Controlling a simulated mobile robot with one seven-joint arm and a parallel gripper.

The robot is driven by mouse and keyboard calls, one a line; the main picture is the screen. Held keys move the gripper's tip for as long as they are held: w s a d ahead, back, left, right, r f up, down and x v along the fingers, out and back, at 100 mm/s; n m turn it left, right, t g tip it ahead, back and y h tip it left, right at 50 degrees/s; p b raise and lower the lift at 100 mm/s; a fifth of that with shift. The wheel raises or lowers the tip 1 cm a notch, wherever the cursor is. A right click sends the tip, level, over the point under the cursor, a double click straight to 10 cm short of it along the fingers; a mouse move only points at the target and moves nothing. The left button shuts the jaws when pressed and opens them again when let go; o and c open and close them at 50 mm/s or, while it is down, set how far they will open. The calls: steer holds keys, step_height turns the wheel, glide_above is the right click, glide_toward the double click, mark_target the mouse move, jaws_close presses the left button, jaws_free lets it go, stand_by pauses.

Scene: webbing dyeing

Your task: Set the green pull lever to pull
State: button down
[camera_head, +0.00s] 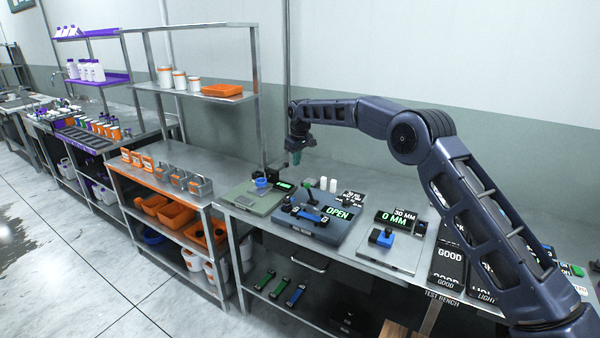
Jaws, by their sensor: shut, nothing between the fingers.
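My gripper (299,143) hangs at the end of my arm above the back edge of the test bench, with its fingers pointing down. It looks shut and small in the view. No label reading "pull" is legible.
On the bench (235,207) stand a blue clamp plate with an OPEN display (338,212), a 0 MM display (393,218) and GOOD boxes (450,262). My arm covers the bench's right part. Orange bins (178,215) fill the left rack.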

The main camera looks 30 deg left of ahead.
mark_target(309, 192)
steer(key=f, duration=0.9)
steer(key=shift+w+a, duration=0.2)
steer(key=shift+a, duration=0.05)
steer(key=shift+s+d+r, duration=0.1)
steer(key=shift+s+d, duration=0.05)
steer(key=shift+d, duration=0.65)
steer(key=shift+s+d+r, duration=0.1)
steer(key=shift+s+d, duration=0.05)
steer(key=shift+d, duration=0.6)
steer(key=shift+d+r+y, duration=0.15)
steer(key=shift+d+y, duration=0.1)
steer(key=shift+y, duration=0.05)
